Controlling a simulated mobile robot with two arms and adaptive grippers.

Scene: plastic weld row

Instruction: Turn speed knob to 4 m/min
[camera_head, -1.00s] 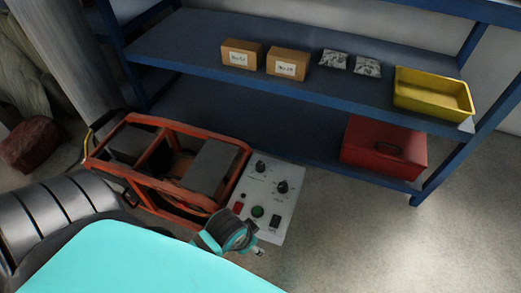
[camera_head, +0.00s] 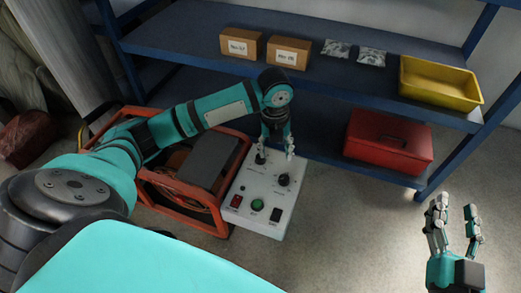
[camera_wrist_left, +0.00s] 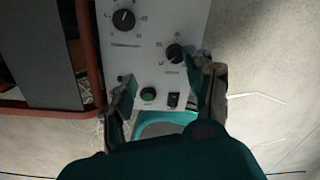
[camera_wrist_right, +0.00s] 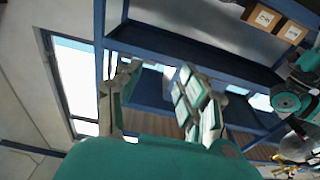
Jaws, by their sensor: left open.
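The white control panel (camera_head: 238,196) carries two black pointer knobs, an upper-left knob (camera_head: 260,159) and a lower-right knob (camera_head: 284,180). Both knobs show in the left wrist view, the upper-left one (camera_wrist_left: 123,20) and the lower-right one (camera_wrist_left: 175,53). The dial lettering is too small to read, so I cannot tell which is speed. My left gripper (camera_head: 275,155) is open, pointing down over the panel's far part. My right gripper (camera_head: 456,206) is open and empty at the lower right.
A blue shelf (camera_head: 190,40) stands behind, with a red toolbox (camera_head: 388,140) low down. Floor to the right is clear.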

